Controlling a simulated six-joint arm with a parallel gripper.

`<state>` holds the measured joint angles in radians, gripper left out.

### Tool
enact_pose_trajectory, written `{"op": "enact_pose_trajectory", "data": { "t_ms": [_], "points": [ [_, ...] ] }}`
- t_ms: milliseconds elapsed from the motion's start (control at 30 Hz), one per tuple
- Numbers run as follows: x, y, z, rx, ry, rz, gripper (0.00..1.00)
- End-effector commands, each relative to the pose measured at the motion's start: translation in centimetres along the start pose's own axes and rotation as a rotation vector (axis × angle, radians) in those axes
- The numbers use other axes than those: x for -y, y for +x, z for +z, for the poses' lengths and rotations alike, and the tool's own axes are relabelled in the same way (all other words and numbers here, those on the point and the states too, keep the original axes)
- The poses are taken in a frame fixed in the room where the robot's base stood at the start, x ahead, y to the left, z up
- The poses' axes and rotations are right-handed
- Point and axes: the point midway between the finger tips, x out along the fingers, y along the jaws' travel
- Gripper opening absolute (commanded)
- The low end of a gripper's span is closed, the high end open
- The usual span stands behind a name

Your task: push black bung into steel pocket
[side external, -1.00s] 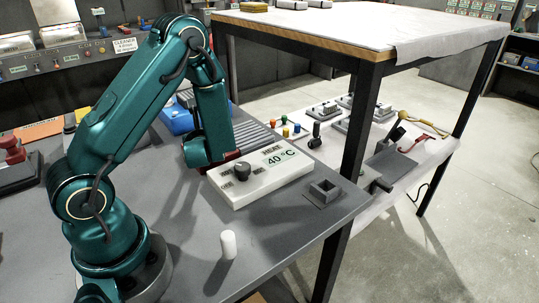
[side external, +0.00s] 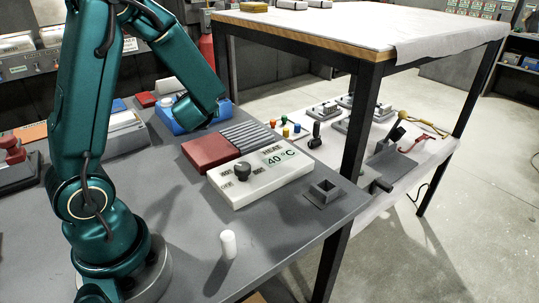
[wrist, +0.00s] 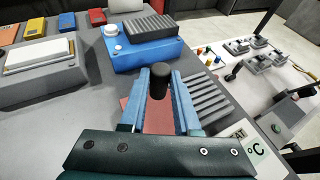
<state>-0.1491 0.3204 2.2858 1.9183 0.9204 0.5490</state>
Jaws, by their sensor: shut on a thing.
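The black bung (wrist: 158,84) is a dark, round-topped cylinder between the blue fingers of my gripper (wrist: 160,76) in the wrist view. My gripper is shut on it, and the bung stands roughly in line with the fingers. In the side view the fingers and bung are hidden behind my wrist link, near the blue box. The steel pocket (side external: 325,190) is a grey square socket with a dark opening on a flat plate, near the table's right edge. It is well to the right of my gripper and nearer the camera. The pocket's opening looks empty.
A white heat panel (side external: 262,180) with a black knob reads 40 °C, between the gripper side and the pocket. A red block (side external: 208,151) and grey ribbed block (side external: 250,136) lie behind it. A blue box (wrist: 146,50) is beyond the fingers.

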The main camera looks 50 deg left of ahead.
Motion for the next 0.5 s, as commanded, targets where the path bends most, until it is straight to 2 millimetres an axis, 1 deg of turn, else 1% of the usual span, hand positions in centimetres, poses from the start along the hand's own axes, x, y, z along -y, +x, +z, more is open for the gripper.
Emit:
{"op": "enact_pose_trajectory", "data": {
  "t_ms": [33, 200, 300, 367, 467, 500],
  "points": [
    [0.0, -0.2, 0.7, 0.004, -0.006, 0.001, 0.0],
    [0.0, -0.7, 1.7, 0.002, -0.005, 0.004, 0.0],
    [0.5, -0.7, 2.5, 0.003, 0.002, -0.018, 0.0],
    [1.4, -0.8, 2.8, 0.002, 0.027, -0.076, 0.0],
    [3.9, -1.4, 2.7, 0.0, 0.087, -0.21, 0.0],
    [5.2, -1.9, 2.5, -0.001, 0.115, -0.273, 0.0]
  ]
}}
